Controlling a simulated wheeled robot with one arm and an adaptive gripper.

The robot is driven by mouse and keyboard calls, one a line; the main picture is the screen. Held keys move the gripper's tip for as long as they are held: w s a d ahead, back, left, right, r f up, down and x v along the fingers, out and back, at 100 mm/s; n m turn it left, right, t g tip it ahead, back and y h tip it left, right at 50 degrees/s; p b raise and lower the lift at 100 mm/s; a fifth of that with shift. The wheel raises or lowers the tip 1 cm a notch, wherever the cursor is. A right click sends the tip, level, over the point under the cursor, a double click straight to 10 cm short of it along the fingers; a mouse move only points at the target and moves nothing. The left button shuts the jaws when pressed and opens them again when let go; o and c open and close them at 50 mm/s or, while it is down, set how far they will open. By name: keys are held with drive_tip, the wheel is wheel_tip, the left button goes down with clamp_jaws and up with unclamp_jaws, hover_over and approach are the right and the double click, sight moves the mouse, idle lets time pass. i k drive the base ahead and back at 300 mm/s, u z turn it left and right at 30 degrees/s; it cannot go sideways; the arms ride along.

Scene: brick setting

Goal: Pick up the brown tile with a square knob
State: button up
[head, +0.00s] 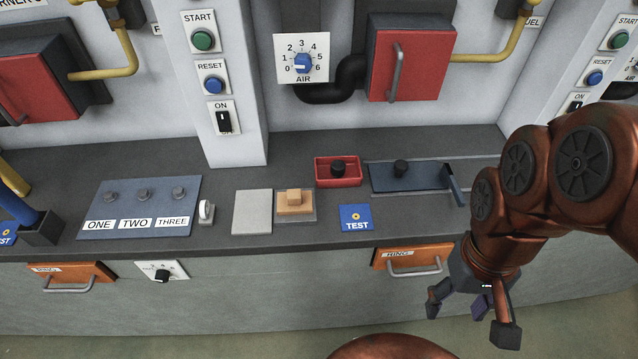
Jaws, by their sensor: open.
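The brown tile with a square knob (295,208) lies on a grey square plate on the dark counter, near the middle of the head view. Its lighter brown knob (294,195) stands up from its top. My gripper (468,306) hangs at the lower right, in front of the counter and below its top edge. It is open, with its fingers spread and nothing between them. It is well to the right of the tile and apart from it. No part of the tile is covered by my arm.
A pale grey plate (252,212) lies left of the tile. A red tray (338,181) with a black knob sits behind right. A blue TEST card (356,218) is to the right. A blue sliding panel (411,178) and an orange drawer (413,257) are near my arm.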

sight(292, 201)
drive_tip(key=z, duration=2.45)
drive_tip(key=k, duration=2.15)
drive_tip(key=u, duration=2.3)
